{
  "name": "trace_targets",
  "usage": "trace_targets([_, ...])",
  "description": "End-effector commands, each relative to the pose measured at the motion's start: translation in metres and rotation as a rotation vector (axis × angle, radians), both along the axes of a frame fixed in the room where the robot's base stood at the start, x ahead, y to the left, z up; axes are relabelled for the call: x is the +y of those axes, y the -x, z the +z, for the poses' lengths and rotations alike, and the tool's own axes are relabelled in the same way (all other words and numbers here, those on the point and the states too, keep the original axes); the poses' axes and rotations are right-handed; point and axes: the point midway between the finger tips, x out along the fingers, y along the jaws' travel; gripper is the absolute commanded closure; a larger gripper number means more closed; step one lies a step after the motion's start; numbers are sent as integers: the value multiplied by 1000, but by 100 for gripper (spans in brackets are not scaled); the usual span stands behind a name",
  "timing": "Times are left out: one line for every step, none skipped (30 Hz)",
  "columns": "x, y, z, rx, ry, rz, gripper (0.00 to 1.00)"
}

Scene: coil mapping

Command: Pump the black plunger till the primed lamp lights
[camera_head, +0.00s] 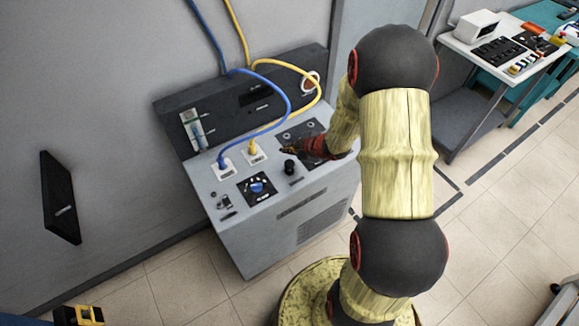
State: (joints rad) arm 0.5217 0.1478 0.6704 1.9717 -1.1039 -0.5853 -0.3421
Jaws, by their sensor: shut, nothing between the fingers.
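The black plunger (289,167) stands upright on the top of the grey machine cabinet (240,233), near the middle of its front half. My gripper (286,151) is shut and empty. It reaches in from the right, just behind the plunger in the picture; I cannot tell whether it touches anything. My red wrist and arm cover part of the cabinet's right side. I cannot make out a lit primed lamp; small labels on the panel are too small to read.
A blue hose (288,108) and a yellow hose (318,95) plug into sockets left of the plunger. A blue knob (257,187) sits on a black plate at the front. A black panel (240,100) rises behind. A cart (478,125) stands at the back right.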

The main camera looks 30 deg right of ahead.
Motion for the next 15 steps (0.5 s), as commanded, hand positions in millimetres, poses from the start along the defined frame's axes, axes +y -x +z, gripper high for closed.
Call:
trace_targets([0,0,-13,0,0,0,100])
trace_targets([0,0,-17,0,0,0,100])
trace_targets([0,0,-22,0,0,0,100])
trace_targets([0,0,-26,0,0,0,100])
trace_targets([0,0,-30,0,0,0,100])
trace_targets([0,0,-35,1,0,1,100])
trace_targets([0,0,-38,1,0,1,100])
trace_targets([0,0,-40,1,0,1,100])
trace_targets([0,0,-44,1,0,1,100])
trace_targets([0,0,-46,0,0,0,100])
trace_targets([0,0,-47,0,-1,-1,100])
trace_targets([0,0,-49,0,-1,-1,100])
trace_targets([0,0,-49,0,-1,-1,100])
trace_targets([0,0,-50,0,-1,-1,100])
trace_targets([0,0,-50,-1,0,-1,100])
